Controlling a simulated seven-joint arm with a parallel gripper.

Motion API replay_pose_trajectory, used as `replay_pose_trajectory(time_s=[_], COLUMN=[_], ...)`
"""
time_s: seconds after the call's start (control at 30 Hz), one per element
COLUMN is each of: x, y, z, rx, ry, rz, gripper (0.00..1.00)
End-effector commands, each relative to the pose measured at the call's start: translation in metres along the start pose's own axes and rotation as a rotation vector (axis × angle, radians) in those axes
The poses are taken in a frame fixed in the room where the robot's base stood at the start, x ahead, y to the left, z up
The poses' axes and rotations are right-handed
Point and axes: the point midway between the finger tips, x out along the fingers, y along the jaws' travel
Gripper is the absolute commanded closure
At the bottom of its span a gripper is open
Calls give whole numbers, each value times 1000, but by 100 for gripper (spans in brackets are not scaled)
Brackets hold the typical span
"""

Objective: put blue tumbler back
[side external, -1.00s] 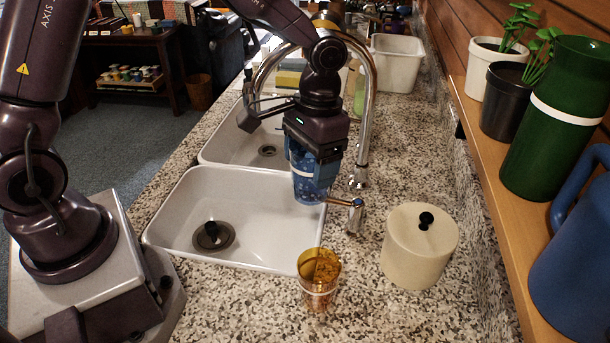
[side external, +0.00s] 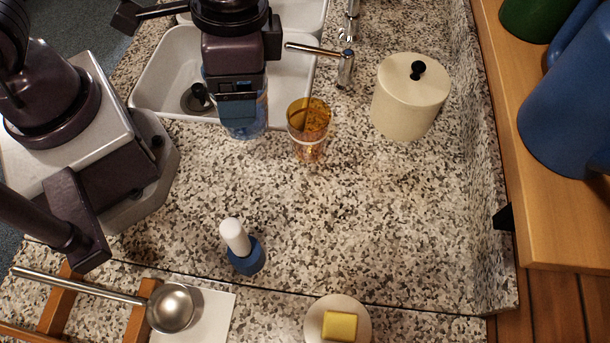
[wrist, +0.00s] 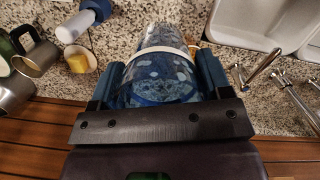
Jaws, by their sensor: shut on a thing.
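The blue tumbler (side external: 246,116) is held in my gripper (side external: 240,105) near the front edge of the sink, left of the amber tumbler (side external: 309,124). In the wrist view the blue tumbler (wrist: 160,78), patterned and with a white band, sits between the two fingers of my gripper (wrist: 160,88). The gripper is shut on it. In the side view its upper part is hidden by the gripper, and I cannot tell whether its base touches the counter.
A cream lidded canister (side external: 410,96) stands at right. A white-and-blue bottle (side external: 240,246) stands on the open speckled counter nearer the front. A ladle (side external: 170,306) and a yellow block on a round dish (side external: 318,304) lie at the front. The sink (side external: 165,75) is behind; a tap handle (side external: 322,52) juts over it.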

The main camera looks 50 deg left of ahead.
Motion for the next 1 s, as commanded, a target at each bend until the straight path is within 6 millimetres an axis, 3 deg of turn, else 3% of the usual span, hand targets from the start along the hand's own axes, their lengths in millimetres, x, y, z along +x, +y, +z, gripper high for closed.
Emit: replay_pose_trajectory(time_s=[0.03, 0.17, 0.37, 0.77, 1.0], x=[5, 19, 33, 60, 95], y=[8, 12, 11, 38, 49], z=[18, 49, 60, -22, -61], rx=[40, 82, 87, 97, 96], ry=[1, 1, 0, 0, -2], rz=[-7, -10, -6, -5, -7], gripper=[100, 100, 100, 100, 100])
